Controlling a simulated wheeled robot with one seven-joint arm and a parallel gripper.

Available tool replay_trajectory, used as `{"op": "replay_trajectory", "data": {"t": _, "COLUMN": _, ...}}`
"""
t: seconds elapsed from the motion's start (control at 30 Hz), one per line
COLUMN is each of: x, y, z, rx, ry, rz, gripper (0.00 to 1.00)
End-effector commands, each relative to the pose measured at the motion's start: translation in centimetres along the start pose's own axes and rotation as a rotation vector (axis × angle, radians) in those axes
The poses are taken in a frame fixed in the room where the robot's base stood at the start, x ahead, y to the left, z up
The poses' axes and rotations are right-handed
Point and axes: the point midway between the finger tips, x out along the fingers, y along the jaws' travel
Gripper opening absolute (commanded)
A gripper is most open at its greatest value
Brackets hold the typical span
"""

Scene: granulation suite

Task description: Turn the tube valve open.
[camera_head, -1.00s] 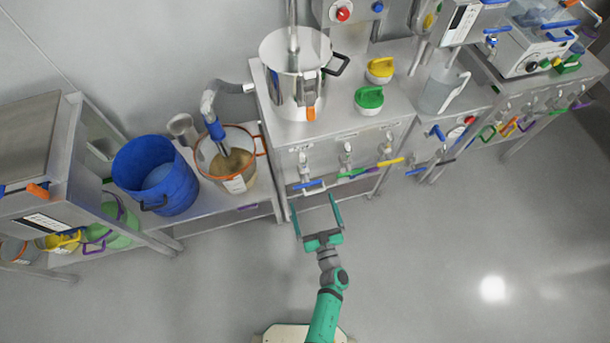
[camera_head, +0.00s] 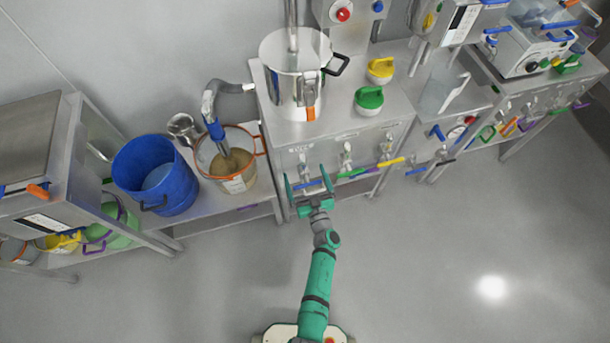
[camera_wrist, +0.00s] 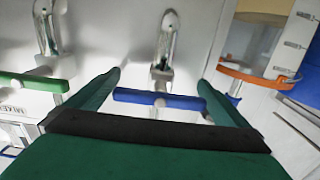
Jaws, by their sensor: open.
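A valve with a long blue bar handle (camera_wrist: 160,100) is on the front panel of the steel cabinet (camera_head: 340,136). In the wrist view the bar lies crosswise between the fingers, one end near each finger; I cannot tell whether they touch. My gripper (camera_head: 306,176) is open in front of this valve and mostly hides the handle in the head view. A valve with a green handle (camera_head: 352,172) is beside it, also at the left of the wrist view (camera_wrist: 33,82). A yellow handle (camera_head: 391,162) is further right. I cannot read which label names the tube valve.
A steel pot (camera_head: 290,85) and the green (camera_head: 369,98) and yellow (camera_head: 380,68) knobs stand on the cabinet. An orange-rimmed bowl (camera_head: 237,185) and a blue bucket (camera_head: 150,190) are on the left bench. The floor at the right is clear.

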Motion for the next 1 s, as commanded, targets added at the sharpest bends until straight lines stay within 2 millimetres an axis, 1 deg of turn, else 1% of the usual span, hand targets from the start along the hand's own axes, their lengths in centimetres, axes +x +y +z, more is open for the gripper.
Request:
{"op": "replay_trajectory", "data": {"t": 0.1, "x": 0.4, "y": -0.01, "z": 0.02, "rx": -0.001, "ry": -0.001, "rz": 0.0, "gripper": 1.0}}
{"op": "replay_trajectory", "data": {"t": 0.33, "x": 0.45, "y": -0.03, "z": 0.02, "rx": -0.001, "ry": -0.001, "rz": 0.0, "gripper": 1.0}}
{"op": "replay_trajectory", "data": {"t": 0.37, "x": 0.45, "y": -0.03, "z": 0.02, "rx": -0.001, "ry": -0.001, "rz": 0.0, "gripper": 0.98}}
{"op": "replay_trajectory", "data": {"t": 0.4, "x": 0.45, "y": -0.03, "z": 0.02, "rx": -0.001, "ry": -0.001, "rz": 0.0, "gripper": 0.88}}
{"op": "replay_trajectory", "data": {"t": 0.47, "x": 0.44, "y": -0.03, "z": 0.02, "rx": -0.001, "ry": -0.001, "rz": 0.0, "gripper": 0.74}}
{"op": "replay_trajectory", "data": {"t": 0.5, "x": 0.44, "y": -0.03, "z": 0.02, "rx": -0.001, "ry": -0.001, "rz": 0.0, "gripper": 0.64}}
{"op": "replay_trajectory", "data": {"t": 0.77, "x": 0.43, "y": -0.03, "z": 0.01, "rx": -0.013, "ry": -0.001, "rz": 0.0, "gripper": 0.64}}
{"op": "replay_trajectory", "data": {"t": 1.0, "x": 0.45, "y": -0.11, "z": 0.01, "rx": -0.107, "ry": -0.001, "rz": -0.001, "gripper": 0.64}}
